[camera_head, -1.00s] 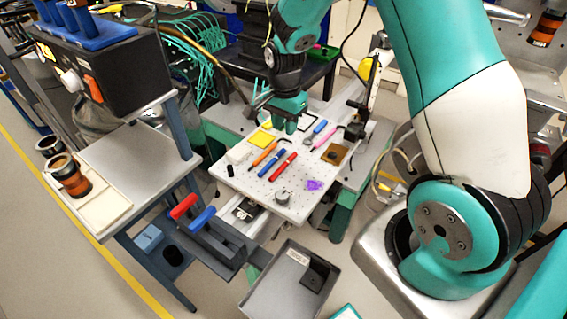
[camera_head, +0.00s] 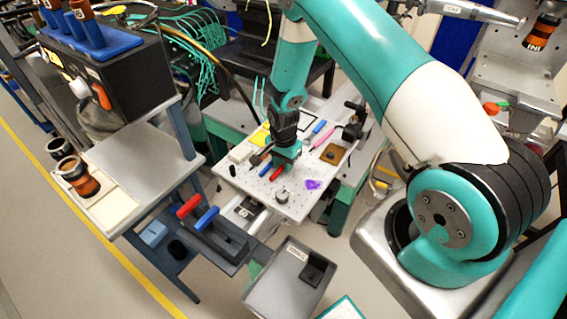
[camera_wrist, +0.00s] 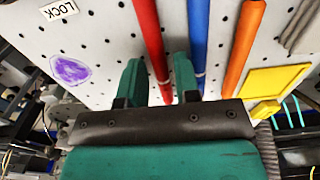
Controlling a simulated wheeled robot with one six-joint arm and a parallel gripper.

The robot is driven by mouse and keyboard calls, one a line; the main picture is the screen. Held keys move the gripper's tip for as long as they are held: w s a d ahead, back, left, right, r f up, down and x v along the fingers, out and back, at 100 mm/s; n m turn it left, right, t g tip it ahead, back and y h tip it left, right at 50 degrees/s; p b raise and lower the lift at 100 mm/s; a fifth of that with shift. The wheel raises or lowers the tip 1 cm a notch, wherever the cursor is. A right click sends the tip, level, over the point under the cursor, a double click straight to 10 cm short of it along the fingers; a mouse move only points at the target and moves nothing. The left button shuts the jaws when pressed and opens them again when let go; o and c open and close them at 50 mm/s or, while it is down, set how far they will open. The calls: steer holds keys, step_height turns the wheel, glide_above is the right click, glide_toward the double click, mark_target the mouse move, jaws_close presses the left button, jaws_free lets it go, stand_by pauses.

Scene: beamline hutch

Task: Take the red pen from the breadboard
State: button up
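The red pen (camera_wrist: 151,40) lies on the white perforated breadboard (camera_wrist: 105,30). In the head view, the pen (camera_head: 277,175) is mostly hidden under my gripper (camera_head: 284,162). In the wrist view, my gripper (camera_wrist: 158,80) is open, with a teal finger on each side of the red pen's line and gaps between.
A grey tray (camera_head: 262,290) stands in front.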

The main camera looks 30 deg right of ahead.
steer(key=shift+c, duration=0.4)
jaws_close()
steer(key=shift+r, duration=0.1)
